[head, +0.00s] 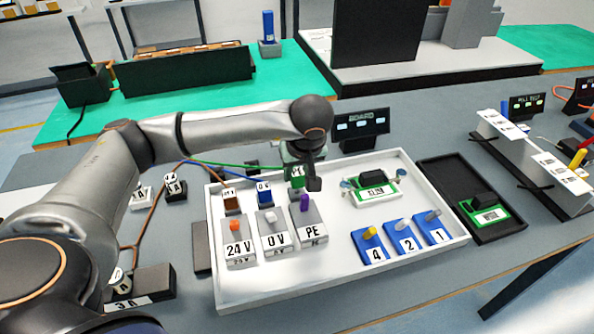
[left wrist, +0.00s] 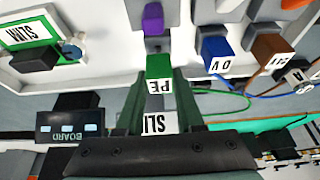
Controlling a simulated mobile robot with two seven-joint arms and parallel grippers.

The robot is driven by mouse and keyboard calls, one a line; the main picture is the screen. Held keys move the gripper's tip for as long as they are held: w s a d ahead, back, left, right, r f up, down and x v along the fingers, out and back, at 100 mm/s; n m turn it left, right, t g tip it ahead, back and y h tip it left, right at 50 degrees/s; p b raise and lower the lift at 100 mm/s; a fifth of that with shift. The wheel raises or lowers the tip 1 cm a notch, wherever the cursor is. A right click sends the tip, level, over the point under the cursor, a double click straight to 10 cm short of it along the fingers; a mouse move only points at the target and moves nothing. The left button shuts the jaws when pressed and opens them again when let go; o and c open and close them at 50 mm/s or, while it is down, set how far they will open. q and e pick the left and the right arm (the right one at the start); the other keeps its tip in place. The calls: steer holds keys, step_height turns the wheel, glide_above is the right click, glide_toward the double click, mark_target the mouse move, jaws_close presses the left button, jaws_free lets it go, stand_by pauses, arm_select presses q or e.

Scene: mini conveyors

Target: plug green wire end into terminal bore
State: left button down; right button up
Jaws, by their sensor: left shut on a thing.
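My left gripper (head: 300,164) is shut on the green wire end (head: 297,181), a green block marked PE. In the left wrist view the green wire end (left wrist: 159,68) sits between the two fingers (left wrist: 160,88). The grey PE terminal (head: 313,234) with its purple lever (head: 304,202) stands in the white tray, just in front of the green wire end. The terminal bore is not visible, and I cannot tell whether the end touches the terminal. The green wire (head: 232,165) runs back to the left. My right gripper is not in view.
The 24 V terminal (head: 238,250) and 0 V terminal (head: 273,239) stand left of PE, with brown (head: 231,203) and blue (head: 264,194) wire ends behind them. Blue numbered blocks (head: 406,240) and a green-framed board (head: 376,193) share the white tray (head: 340,284). A black tray (head: 452,171) lies right.

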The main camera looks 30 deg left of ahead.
arm_select(q)
steer(key=shift+f+b, duration=0.9)
steer(key=shift+f, duration=0.35)
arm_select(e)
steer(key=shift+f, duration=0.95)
arm_select(q)
steer(key=shift+c, duration=2.2)
jaws_free()
steer(key=shift+r, duration=0.1)
steer(key=shift+s+d+r, duration=0.1)
steer(key=shift+d+r, duration=0.15)
steer(key=shift+r, duration=0.45)
steer(key=p+v, duration=0.1)
steer(key=v, duration=1)
steer(key=shift+s, duration=0.2)
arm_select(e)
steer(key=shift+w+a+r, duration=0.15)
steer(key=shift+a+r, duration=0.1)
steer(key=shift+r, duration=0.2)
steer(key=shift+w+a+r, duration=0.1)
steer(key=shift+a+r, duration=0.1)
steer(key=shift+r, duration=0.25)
